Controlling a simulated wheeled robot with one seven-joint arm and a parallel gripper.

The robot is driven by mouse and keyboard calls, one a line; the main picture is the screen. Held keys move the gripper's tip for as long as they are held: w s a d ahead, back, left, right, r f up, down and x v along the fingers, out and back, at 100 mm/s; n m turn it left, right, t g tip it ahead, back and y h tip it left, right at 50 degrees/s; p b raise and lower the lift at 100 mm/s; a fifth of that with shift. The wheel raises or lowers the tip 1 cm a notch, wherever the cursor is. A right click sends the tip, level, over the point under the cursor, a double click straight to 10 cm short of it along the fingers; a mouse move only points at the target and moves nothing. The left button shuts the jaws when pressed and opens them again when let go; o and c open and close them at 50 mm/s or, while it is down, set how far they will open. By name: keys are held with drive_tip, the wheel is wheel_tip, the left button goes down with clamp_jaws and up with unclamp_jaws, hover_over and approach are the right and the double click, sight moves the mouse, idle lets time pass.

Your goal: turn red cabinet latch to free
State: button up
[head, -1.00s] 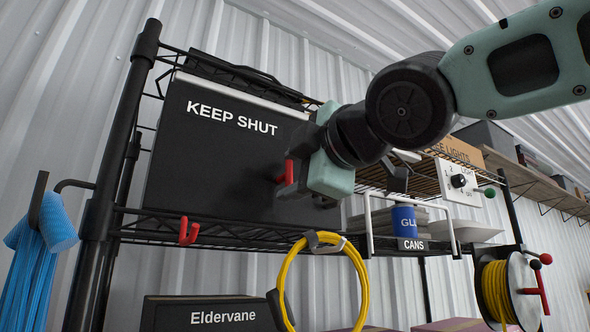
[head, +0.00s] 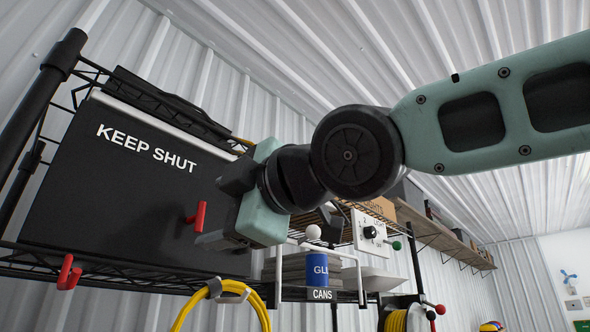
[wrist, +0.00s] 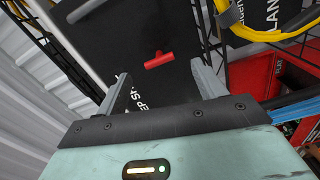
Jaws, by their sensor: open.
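The black cabinet (head: 115,205) marked KEEP SHUT stands on the wire shelf, its front closed. Its red latch (head: 197,217) juts from the right part of the front, its handle upright in the head view. The latch also shows in the wrist view (wrist: 158,60), lying across the picture between the fingertips. My gripper (head: 217,210) is open and empty just right of the latch, one finger above and one below it in the head view. In the wrist view my gripper (wrist: 160,73) spans the latch, which looks slightly beyond the tips; I cannot see contact.
A red hook (head: 68,272) hangs on the shelf edge below the cabinet. A yellow coil (head: 222,292) hangs below my gripper. A blue can (head: 317,268) and a white switch panel (head: 370,234) are to the right. A black shelf post (head: 38,115) stands left.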

drive_tip(key=b+v, duration=1.3)
drive_tip(key=shift+d, duration=0.2)
idle(0.5)
